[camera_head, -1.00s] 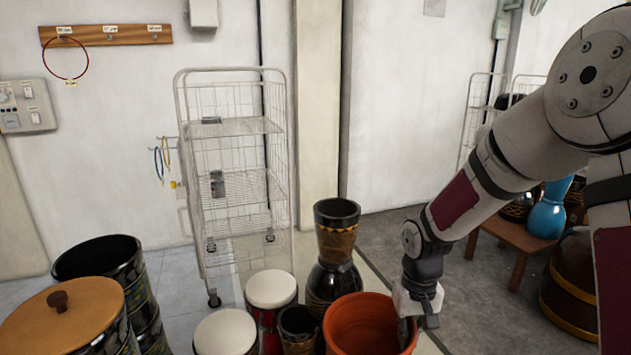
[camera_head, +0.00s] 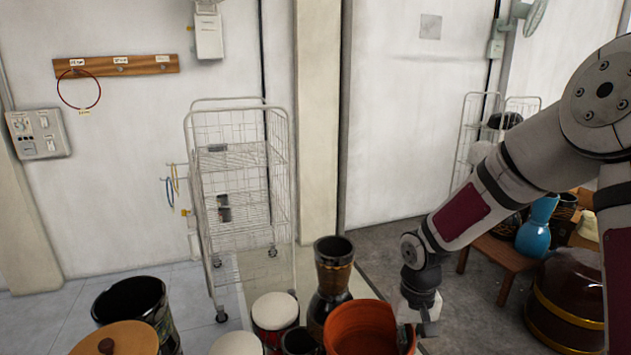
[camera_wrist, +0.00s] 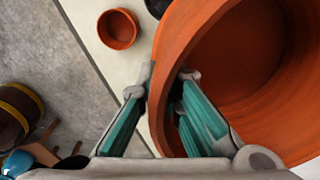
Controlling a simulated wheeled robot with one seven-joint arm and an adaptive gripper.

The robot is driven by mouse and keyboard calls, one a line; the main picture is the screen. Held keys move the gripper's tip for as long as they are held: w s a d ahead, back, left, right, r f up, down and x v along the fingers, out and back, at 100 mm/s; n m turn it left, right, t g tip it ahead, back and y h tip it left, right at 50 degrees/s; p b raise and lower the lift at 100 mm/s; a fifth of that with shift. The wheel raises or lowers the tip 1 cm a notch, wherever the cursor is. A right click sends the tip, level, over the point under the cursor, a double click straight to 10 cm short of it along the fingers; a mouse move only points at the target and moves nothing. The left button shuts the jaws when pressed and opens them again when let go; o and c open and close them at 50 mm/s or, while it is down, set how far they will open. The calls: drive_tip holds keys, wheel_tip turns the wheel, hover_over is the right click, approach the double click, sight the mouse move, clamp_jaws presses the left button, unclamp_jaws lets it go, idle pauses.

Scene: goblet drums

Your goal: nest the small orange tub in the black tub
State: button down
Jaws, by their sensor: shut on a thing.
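An orange tub (camera_head: 362,322) is in my gripper (camera_head: 412,322), which grips its right-hand wall in the head view. In the wrist view my gripper (camera_wrist: 165,90) has one finger inside and one outside the wall of this tub (camera_wrist: 235,55), which fills much of the picture. A second orange tub (camera_wrist: 118,30), looking smaller, stands apart on the pale surface. A black round thing (camera_wrist: 157,6) is cut off at the top edge; I cannot tell if it is the black tub. The head view does not clearly show the second orange tub.
Dark goblet drums (camera_head: 333,265) and white-topped drums (camera_head: 275,311) crowd close left of the held tub. A wide dark open drum (camera_head: 135,300) and a wooden lid (camera_head: 118,340) are farther left. A wire rack (camera_head: 240,180) stands behind; a bench (camera_head: 500,257) is at right.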

drive_tip(key=s+r+p, duration=0.1)
drive_tip(key=r+p, duration=0.1)
drive_tip(key=s+r+p, duration=0.1)
drive_tip(key=r+p, duration=0.1)
drive_tip(key=s+r+p, duration=0.1)
drive_tip(key=r+p, duration=0.1)
drive_tip(key=shift+s+a+r, duration=0.1)
drive_tip(key=shift+s+r, duration=0.1)
drive_tip(key=shift+s, duration=0.1)
